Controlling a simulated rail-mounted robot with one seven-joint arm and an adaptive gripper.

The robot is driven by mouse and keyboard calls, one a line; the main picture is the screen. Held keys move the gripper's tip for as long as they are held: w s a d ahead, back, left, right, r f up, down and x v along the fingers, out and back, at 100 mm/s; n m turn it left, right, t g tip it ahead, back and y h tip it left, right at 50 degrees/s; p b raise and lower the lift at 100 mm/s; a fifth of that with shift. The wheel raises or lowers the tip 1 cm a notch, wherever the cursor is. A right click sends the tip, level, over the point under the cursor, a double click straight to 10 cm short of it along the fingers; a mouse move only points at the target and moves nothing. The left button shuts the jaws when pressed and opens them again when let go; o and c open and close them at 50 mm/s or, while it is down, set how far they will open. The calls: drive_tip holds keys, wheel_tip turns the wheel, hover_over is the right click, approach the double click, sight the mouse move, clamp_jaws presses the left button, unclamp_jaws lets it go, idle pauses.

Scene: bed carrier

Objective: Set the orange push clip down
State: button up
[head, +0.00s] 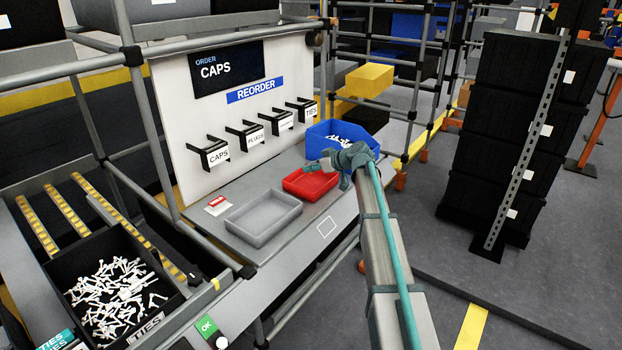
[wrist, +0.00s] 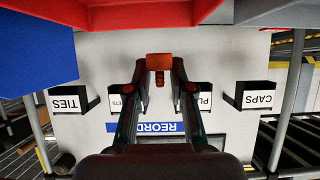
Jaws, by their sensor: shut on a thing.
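My gripper (wrist: 159,72) is shut on the orange push clip (wrist: 159,64), which sits between the two fingertips in the wrist view. The wrist view is upside down. In the head view my gripper (head: 326,164) hangs by the rear of the red bin (head: 306,192), in front of the blue bin (head: 321,135). The clip cannot be made out in the head view. The red bin shows along the top of the wrist view (wrist: 150,14), with the blue bin (wrist: 38,45) at its left.
A grey tray (head: 262,232) stands left of the red bin on the bench (head: 312,247). A small red-and-white packet (head: 218,205) lies behind the tray. Labelled holders (head: 212,155) line the back board. A black bin of white pieces (head: 165,290) stands at left.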

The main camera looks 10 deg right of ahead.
sight(311, 185)
drive_tip(key=w+f, duration=0.1)
drive_tip(key=f, duration=0.1)
drive_tip(key=w+f, duration=0.2)
drive_tip(key=shift+w+d, duration=0.1)
drive_tip(key=shift+d, duration=0.05)
drive_tip(key=f, duration=0.1)
drive_tip(key=f+p, duration=0.1)
drive_tip(key=f, duration=0.1)
drive_tip(key=shift+w+f, duration=0.25)
drive_tip(key=shift+f, duration=0.1)
drive_tip(key=shift+f, duration=0.15)
drive_tip(key=o, duration=0.6)
drive_tip(key=shift+o, duration=0.4)
drive_tip(key=shift+r, duration=0.25)
drive_tip(key=b+v, duration=0.1)
drive_tip(key=v, duration=1.1)
drive_tip(key=shift+d, duration=0.1)
